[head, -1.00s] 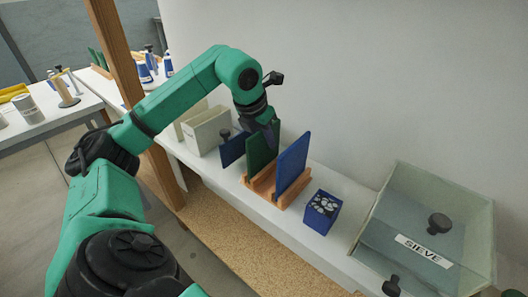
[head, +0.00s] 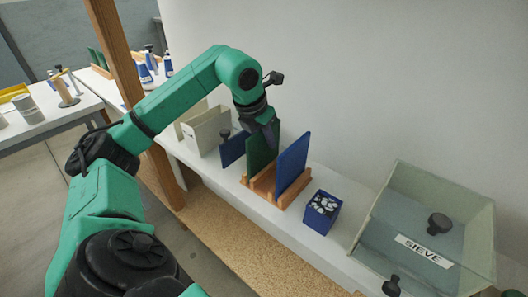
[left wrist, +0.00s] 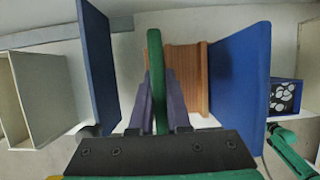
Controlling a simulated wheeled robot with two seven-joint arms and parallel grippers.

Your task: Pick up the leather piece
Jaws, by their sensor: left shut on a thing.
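The leather piece appears to be the green sheet (head: 260,154) standing upright in a wooden slotted rack (head: 262,187) on the white bench; its edge also shows in the left wrist view (left wrist: 156,80). My left gripper (head: 272,134) reaches down from above and is shut on the green sheet, with one finger on each side of it in the left wrist view (left wrist: 158,100). A blue sheet (head: 292,165) stands in the rack on the right of the green one. My right gripper is not in view.
A smaller blue panel (head: 232,149) stands left of the rack and a pale bin (head: 208,130) behind it. A blue box of white pieces (head: 321,212) is right of the rack. A clear SIEVE bin (head: 440,195) stands far right. A wooden post (head: 118,50) rises at left.

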